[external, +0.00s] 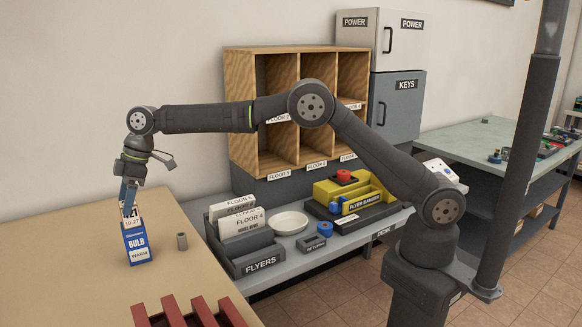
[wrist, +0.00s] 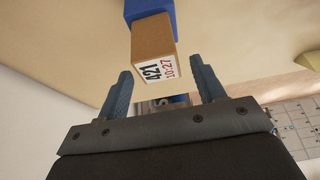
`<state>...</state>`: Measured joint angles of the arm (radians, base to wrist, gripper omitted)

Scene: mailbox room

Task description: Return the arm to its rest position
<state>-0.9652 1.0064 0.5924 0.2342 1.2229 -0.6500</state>
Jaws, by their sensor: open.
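My gripper (external: 128,193) points down at the left, over the tan table (external: 190,262). In the wrist view its two blue-grey fingers (wrist: 160,88) are apart with nothing pressed between them. Just beyond the fingertips is a brown block end with a label reading 421 and 10:27 (wrist: 155,60), joined to a blue part. In the external view a blue box marked BULB (external: 138,243) stands upright on the table right below my gripper, with a label reading 10:27 at its top. Whether a finger touches it I cannot tell.
Red slats (external: 190,314) lie at the table's front edge. A wooden pigeonhole shelf (external: 240,105) stands behind my arm. The lower bench holds a FLYERS tray (external: 260,263), a white dish (external: 288,223) and a yellow FLYER BANDER (external: 355,193).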

